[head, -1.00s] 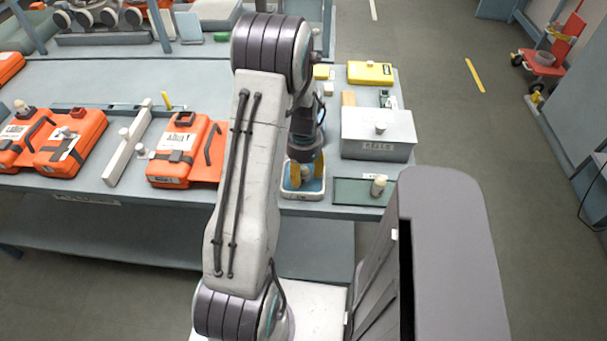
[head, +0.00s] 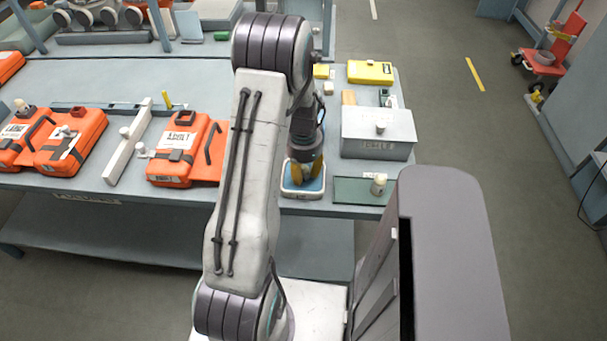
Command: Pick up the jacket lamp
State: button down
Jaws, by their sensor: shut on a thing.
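My gripper (head: 306,178) points down with its yellow fingers low over the small white-rimmed tray (head: 303,194) with a blue inside, at the table's front edge. It is shut on a small pale thing, which I take to be the jacket lamp. The fingers hide the thing now; it showed between them a second ago. I cannot tell whether it is clear of the tray floor. A similar small pale lamp-like piece (head: 378,184) stands on the dark green mat (head: 350,192) to the right.
A grey lidded box (head: 378,137) stands behind the green mat, with a yellow case (head: 370,72) further back. Orange packs (head: 186,150) and a white bar-like stand (head: 127,145) lie to the left. The grey table (head: 235,80) has free room behind the packs.

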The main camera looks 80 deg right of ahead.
aim_at(304, 166)
jog(key=shift+d+r, duration=0.1)
jog(key=shift+r, duration=0.5)
notch_tip(304, 166, up, 3)
jog(key=shift+f+b, duration=0.15)
jog(key=shift+b, duration=0.25)
jog(key=s+a+r+b, duration=0.1)
jog(key=s+r+b, duration=0.4)
jog(key=s, duration=0.6)
jog(key=shift+s+a+r+b, duration=0.2)
jog(key=shift+s+b, duration=0.1)
jog(key=shift+b, duration=0.7)
